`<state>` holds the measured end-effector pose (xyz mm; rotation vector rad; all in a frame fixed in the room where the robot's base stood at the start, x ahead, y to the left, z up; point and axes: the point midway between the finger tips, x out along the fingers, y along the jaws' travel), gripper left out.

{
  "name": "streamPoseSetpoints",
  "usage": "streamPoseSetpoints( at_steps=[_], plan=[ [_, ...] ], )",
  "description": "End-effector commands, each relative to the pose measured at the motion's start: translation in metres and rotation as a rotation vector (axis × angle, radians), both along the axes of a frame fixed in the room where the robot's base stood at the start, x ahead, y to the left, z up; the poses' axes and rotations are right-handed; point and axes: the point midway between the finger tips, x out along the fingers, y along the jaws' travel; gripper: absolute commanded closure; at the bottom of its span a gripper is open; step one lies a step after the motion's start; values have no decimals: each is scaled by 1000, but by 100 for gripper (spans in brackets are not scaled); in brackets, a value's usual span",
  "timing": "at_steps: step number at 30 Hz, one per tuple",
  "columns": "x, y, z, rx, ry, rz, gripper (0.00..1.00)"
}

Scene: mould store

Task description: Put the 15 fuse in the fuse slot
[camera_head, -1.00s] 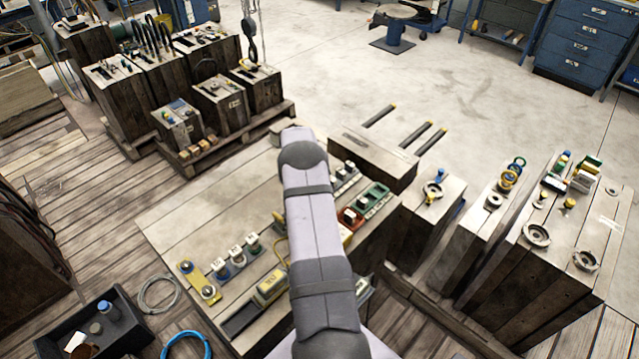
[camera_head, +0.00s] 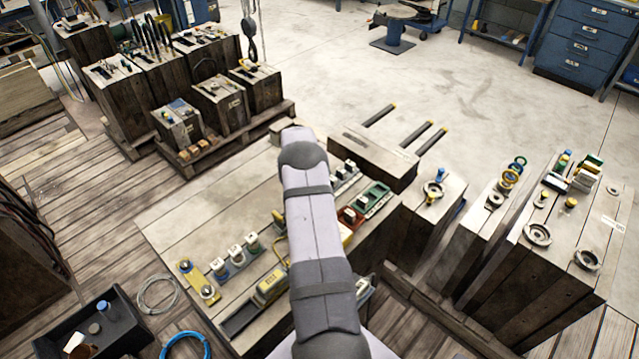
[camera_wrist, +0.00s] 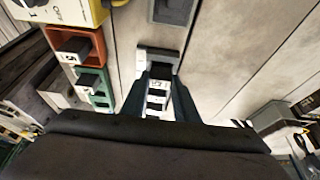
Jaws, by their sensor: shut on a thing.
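In the wrist view my gripper (camera_wrist: 158,78) is shut on a small fuse with a pale label (camera_wrist: 157,84), whose number I cannot read for certain. It is over a grey fuse strip (camera_wrist: 158,52) with a dark opening. I cannot tell whether the fuse is seated or just above the strip. To its left are a red holder (camera_wrist: 88,36) and a green holder (camera_wrist: 101,99), each with a dark-topped fuse. The head view shows the grey strip (camera_head: 343,182), red holder (camera_head: 345,215) and green holder (camera_head: 377,197) right of my arm, which hides my gripper.
A yellow switch box (camera_wrist: 75,10) stands near the red holder. Several white-tagged pieces (camera_head: 235,253) stand on the bench top (camera_head: 190,225) left of my arm. A wooden block with dark bars (camera_head: 375,155) is behind the strip. The bench's left part is clear.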

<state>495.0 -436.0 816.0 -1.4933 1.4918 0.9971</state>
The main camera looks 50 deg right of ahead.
Motion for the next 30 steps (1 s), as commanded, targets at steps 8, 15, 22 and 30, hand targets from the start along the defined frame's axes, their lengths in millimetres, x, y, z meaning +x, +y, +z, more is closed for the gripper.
streamPoseSetpoints(
  at_steps=[8,15,22,30],
  plan=[
    [0,0,-5,0,0,0,94],
    [0,0,-6,0,0,0,94],
    [0,0,-6,0,0,0,94],
    [0,0,-6,0,0,0,51]
  ],
)
